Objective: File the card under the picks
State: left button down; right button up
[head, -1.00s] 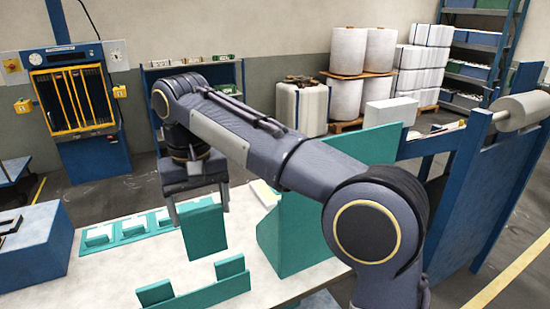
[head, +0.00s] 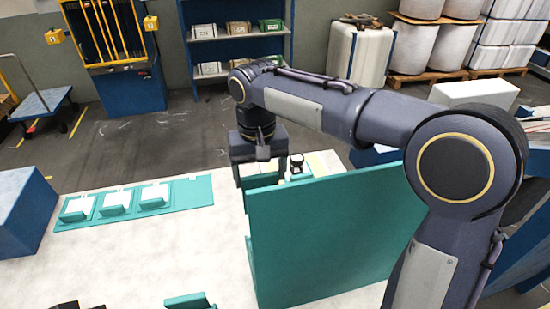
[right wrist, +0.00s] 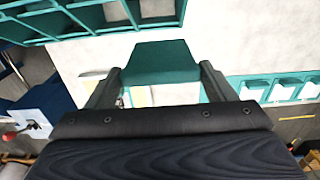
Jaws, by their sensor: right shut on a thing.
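My right gripper (head: 262,172) is shut on a teal card (head: 260,181). It holds the card above the far part of the pale table, behind the left end of a tall teal panel (head: 330,230). In the right wrist view the card (right wrist: 158,62) sits between the two fingers, over bare table. A teal rack (right wrist: 60,30) with open compartments fills the top left of that view. I cannot read any picks label. Dark parts at the bottom left edge of the head view may be my left gripper (head: 78,305); they are mostly cut off.
A teal mat (head: 135,204) with several white-and-teal holders lies along the table's far left. A teal stand (head: 190,301) is at the bottom edge. A blue box (head: 28,212) stands at the left. The middle of the table (head: 170,255) is clear.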

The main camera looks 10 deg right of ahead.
aim_at(262, 203)
jog(key=shift+w+d+f, duration=0.1)
jog(key=shift+d+f, duration=0.15)
jog(key=shift+f, duration=0.3)
jog(key=shift+a+f+b, duration=0.15)
jog(key=shift+f+b, duration=0.2)
jog(key=shift+b, duration=0.15)
notch_tip(262, 203, down, 2)
jog(key=shift+f+b, duration=0.15)
jog(key=shift+b, duration=0.8)
notch_tip(262, 203, down, 4)
jog(key=b, duration=0.3)
jog(key=shift+b, duration=0.35)
jog(key=shift+r, duration=0.35)
jog(key=shift+p, duration=0.35)
jog(key=shift+f, duration=0.3)
jog(key=shift+f+b, duration=0.65)
jog(key=shift+f, duration=0.35)
